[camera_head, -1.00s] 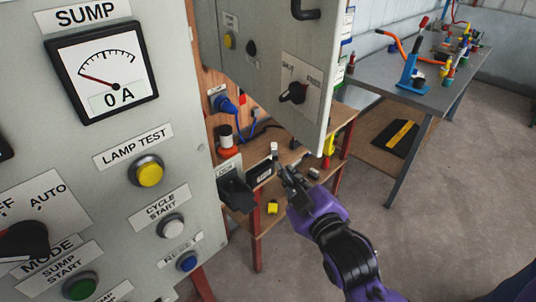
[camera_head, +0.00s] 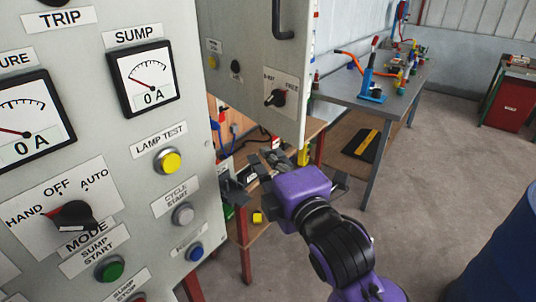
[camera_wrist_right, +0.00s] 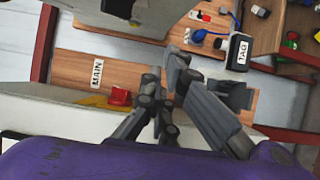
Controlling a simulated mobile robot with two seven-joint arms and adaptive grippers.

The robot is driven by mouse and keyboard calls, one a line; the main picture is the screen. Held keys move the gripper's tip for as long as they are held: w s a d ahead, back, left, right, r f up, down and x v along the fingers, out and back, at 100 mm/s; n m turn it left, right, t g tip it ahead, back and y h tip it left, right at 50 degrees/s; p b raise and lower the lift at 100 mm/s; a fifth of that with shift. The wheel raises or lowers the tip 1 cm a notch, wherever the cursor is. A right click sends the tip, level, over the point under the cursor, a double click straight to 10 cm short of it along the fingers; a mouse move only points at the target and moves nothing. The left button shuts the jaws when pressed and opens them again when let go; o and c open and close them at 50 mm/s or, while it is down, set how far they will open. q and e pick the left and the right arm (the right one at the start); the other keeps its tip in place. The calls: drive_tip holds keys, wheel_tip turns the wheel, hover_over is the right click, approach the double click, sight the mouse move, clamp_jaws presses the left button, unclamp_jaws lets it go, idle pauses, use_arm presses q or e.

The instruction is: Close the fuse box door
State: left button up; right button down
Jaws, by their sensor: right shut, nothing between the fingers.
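A grey door-like panel (camera_head: 258,65) with a black handle (camera_head: 283,22) and a rotary switch (camera_head: 275,98) stands in the head view, right of the large control panel. I cannot tell for certain whether it is the fuse box door. My right gripper (camera_head: 270,160) is below this panel's lower edge, shut and empty, with the purple wrist behind it. In the right wrist view its fingers (camera_wrist_right: 168,82) are together, with a small dark box (camera_wrist_right: 238,52) labelled TAG close by on the right. My left gripper is not in view.
The large control panel (camera_head: 110,130) with gauges and buttons fills the left. A wooden shelf (camera_head: 262,228) lies below my gripper. A metal workbench (camera_head: 340,90) with tools stands behind. A blue drum (camera_head: 505,250) is at lower right. The concrete floor (camera_head: 440,170) is clear between.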

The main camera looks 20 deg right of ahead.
use_arm(q)
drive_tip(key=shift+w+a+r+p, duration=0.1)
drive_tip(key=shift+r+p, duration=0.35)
drive_tip(key=shift+p, duration=0.2)
use_arm(e)
drive_tip(key=w+d, duration=0.2)
drive_tip(key=w, duration=0.7)
drive_tip(key=shift+w, duration=0.2)
drive_tip(key=shift+f, duration=0.1)
drive_tip(key=shift+d, duration=0.1)
